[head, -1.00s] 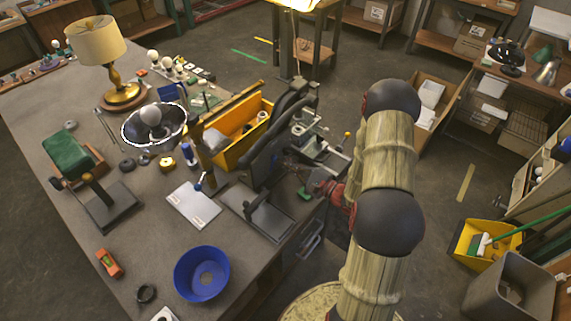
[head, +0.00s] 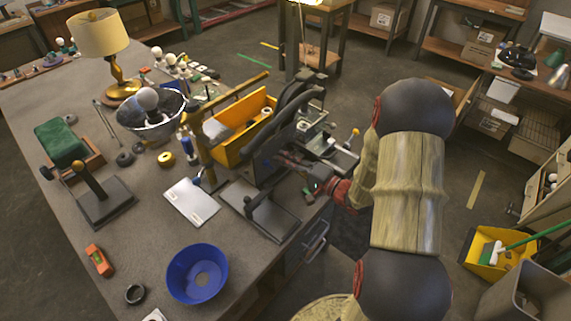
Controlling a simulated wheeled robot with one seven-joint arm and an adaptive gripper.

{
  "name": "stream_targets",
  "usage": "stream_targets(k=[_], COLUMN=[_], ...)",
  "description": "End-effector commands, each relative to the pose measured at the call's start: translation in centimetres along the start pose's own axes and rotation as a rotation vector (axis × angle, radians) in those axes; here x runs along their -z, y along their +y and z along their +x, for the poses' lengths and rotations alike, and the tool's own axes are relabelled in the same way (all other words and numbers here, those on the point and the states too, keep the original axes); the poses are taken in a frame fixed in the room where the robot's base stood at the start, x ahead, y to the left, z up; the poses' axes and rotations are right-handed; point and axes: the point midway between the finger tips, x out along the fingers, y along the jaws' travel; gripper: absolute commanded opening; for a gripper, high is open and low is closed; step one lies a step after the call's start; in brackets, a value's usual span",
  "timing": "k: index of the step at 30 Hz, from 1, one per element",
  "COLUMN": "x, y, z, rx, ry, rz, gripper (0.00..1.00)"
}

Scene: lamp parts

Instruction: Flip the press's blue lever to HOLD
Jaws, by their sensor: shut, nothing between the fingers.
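The press (head: 290,125) is the dark frame with a long curved arm at the right edge of the workbench, in the head view. My gripper (head: 291,161) reaches in from the right, low beside the press frame. It looks shut and empty, though its fingertips are small and dark against the press. A small blue-knobbed lever (head: 197,180) stands at the top of a white plate, left of the press. I cannot tell whether it belongs to the press. No HOLD marking is legible, and any lever close to my fingertips is hard to make out.
A blue bowl (head: 197,273), an orange block (head: 99,260) and a metal lamp shade (head: 152,128) are on the workbench (head: 150,232). A dark grey bin stands on the floor at right.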

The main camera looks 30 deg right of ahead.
Motion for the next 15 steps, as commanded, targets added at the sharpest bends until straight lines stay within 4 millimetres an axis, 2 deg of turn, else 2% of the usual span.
stream_targets(k=[6, 15], x=[-0.59, -0.88], y=[-0.02, -0.33], z=[0.03, 0.06], rx=[-0.005, -0.007], ry=[0.000, 0.000], rz=[-0.105, -0.159], gripper=[0.00, 0.00])
